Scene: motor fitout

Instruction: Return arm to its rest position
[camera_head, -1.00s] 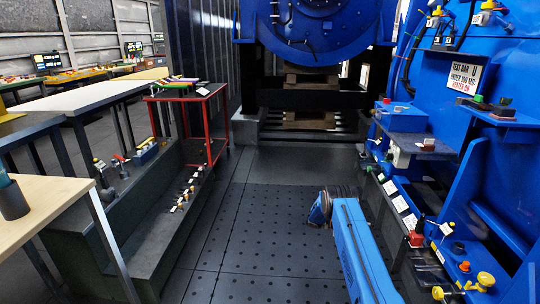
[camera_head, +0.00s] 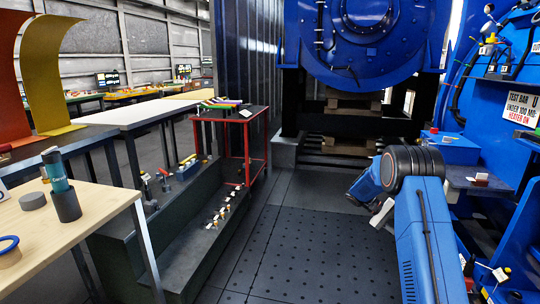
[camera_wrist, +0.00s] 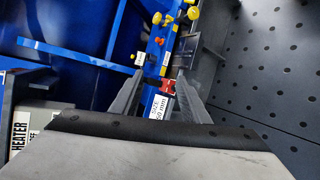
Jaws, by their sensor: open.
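My blue arm (camera_head: 425,235) rises at the right of the head view, bent at a dark joint, with its wrist part pointing left and down. Only a small grey part of my gripper shows there, beneath the wrist. In the wrist view my gripper (camera_wrist: 158,82) has its two grey fingers spread apart, open. A small red object (camera_wrist: 168,87) and a white size label (camera_wrist: 159,107) show in the gap between them, on the blue ledge beyond. I see nothing held.
The blue machine wall (camera_head: 515,160) with small shelves and fittings stands close on the right. A large blue motor (camera_head: 360,40) is at the back. A red-framed stand (camera_head: 247,150) and a wooden table (camera_head: 95,215) are on the left. The dark perforated floor (camera_head: 300,245) is clear.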

